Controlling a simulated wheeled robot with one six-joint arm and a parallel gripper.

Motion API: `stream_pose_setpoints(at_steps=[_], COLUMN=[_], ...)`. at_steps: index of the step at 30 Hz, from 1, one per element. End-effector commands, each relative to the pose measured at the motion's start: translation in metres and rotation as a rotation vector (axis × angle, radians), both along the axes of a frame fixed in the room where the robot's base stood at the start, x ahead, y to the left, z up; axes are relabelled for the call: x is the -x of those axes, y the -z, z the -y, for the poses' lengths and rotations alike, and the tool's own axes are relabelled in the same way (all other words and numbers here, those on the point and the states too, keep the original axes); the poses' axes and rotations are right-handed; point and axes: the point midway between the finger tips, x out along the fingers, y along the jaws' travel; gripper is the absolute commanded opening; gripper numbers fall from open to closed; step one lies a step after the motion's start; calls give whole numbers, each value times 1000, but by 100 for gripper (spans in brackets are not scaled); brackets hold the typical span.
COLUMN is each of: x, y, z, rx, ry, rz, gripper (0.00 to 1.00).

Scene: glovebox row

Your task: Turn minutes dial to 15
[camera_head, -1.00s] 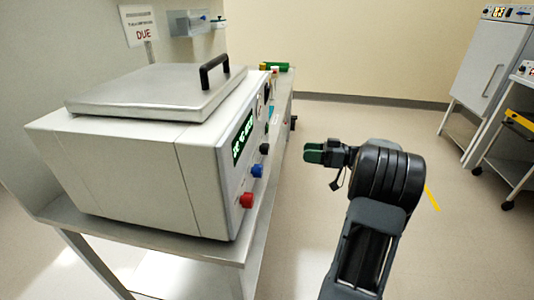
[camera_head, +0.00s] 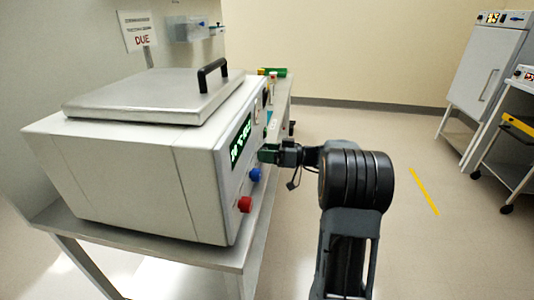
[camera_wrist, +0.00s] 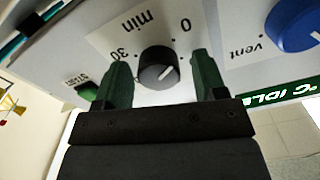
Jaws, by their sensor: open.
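The minutes dial (camera_wrist: 158,68) is a black knob with a white pointer line on a pale panel marked "min", "0" and "30". In the wrist view its pointer is turned toward the lower right of the scale. My gripper (camera_wrist: 160,84) has green fingers, one on each side of the dial, open with visible gaps. In the head view my gripper (camera_head: 268,153) is at the front panel of the grey-white machine (camera_head: 120,175) and hides the dial. A green display (camera_head: 241,138) is lit on that panel.
A blue "vent" knob (camera_wrist: 296,25) is close by in the wrist view, and a green start button (camera_wrist: 88,90) is on the other side. A red knob (camera_head: 245,204) is lower on the panel. The floor to the right is open, with a white cabinet (camera_head: 487,65) farther off.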

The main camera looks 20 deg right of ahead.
Motion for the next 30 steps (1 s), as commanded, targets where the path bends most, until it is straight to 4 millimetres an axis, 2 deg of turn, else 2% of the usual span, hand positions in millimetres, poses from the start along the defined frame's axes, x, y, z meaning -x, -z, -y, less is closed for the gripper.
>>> stream_pose_setpoints(at_steps=[6, 21, 30], x=[0, 0, 0], y=[0, 0, 0], z=[0, 0, 0], rx=[0, 0, -24], ry=[0, -1, -1], rz=[0, 0, -36], gripper=[65, 17, 15])
